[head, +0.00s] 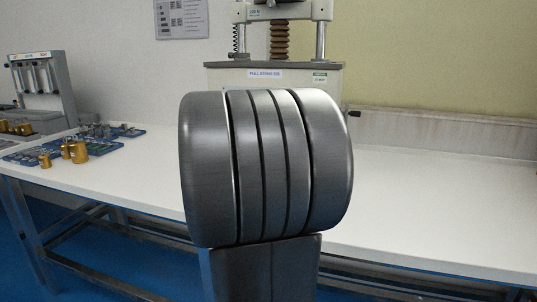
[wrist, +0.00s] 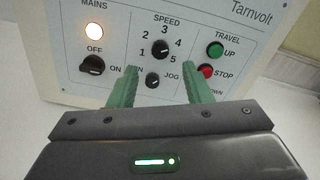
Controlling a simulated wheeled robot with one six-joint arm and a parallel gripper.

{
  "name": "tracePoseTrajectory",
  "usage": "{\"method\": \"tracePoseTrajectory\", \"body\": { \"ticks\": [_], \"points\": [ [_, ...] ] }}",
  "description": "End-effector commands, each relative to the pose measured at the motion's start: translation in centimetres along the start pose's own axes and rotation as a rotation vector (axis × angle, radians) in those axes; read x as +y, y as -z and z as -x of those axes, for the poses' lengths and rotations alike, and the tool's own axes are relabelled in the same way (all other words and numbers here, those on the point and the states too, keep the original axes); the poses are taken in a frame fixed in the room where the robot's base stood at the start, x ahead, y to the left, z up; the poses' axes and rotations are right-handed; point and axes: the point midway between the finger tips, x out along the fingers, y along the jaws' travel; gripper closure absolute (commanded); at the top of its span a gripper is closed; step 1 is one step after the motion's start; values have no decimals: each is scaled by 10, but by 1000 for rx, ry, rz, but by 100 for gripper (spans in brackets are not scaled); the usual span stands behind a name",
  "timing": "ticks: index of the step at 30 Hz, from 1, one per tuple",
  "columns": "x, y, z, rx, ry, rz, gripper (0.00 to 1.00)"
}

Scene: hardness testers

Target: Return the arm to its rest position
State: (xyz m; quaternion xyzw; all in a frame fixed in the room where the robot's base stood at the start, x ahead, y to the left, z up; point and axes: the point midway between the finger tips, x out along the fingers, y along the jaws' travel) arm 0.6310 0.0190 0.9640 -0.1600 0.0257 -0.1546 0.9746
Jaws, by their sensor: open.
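My gripper (wrist: 158,82) shows in the wrist view with its two green fingers apart and nothing between them. It points at a grey control panel (wrist: 122,30) marked Tarnvolt. A small jog knob (wrist: 152,80) appears between the fingertips, below a larger speed knob (wrist: 161,48). I cannot tell whether the fingers touch the panel. In the head view, a large dark grey part of my arm fills the middle, and my gripper is hidden. In that view the testing machine (head: 330,75) stands behind my arm, its lower front hidden.
A white bench (head: 420,205) runs across the head view, clear on the right. At left are brass weights (head: 79,152), trays of small parts (head: 30,153) and another instrument (head: 40,80). The panel also has a lit mains lamp (wrist: 94,31), an off/on switch (wrist: 92,65) and green (wrist: 215,50) and red (wrist: 206,71) buttons.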

Motion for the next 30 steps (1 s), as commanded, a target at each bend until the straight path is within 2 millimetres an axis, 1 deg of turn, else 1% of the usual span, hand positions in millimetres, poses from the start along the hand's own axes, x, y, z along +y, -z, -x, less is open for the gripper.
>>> {"method": "tracePoseTrajectory", "body": {
  "ticks": [1, 9, 11, 12, 15, 30],
  "points": [
    [0, -2, 12, -2, -4, 0, 55],
    [0, -2, 65, -2, -4, 0, 55],
    [0, 0, 75, 0, -3, 0, 55],
    [0, 3, 60, 3, 2, 2, 55],
    [0, 3, 38, 3, 3, 1, 55],
    [0, 2, -59, 2, 2, 0, 55]
  ]
}}
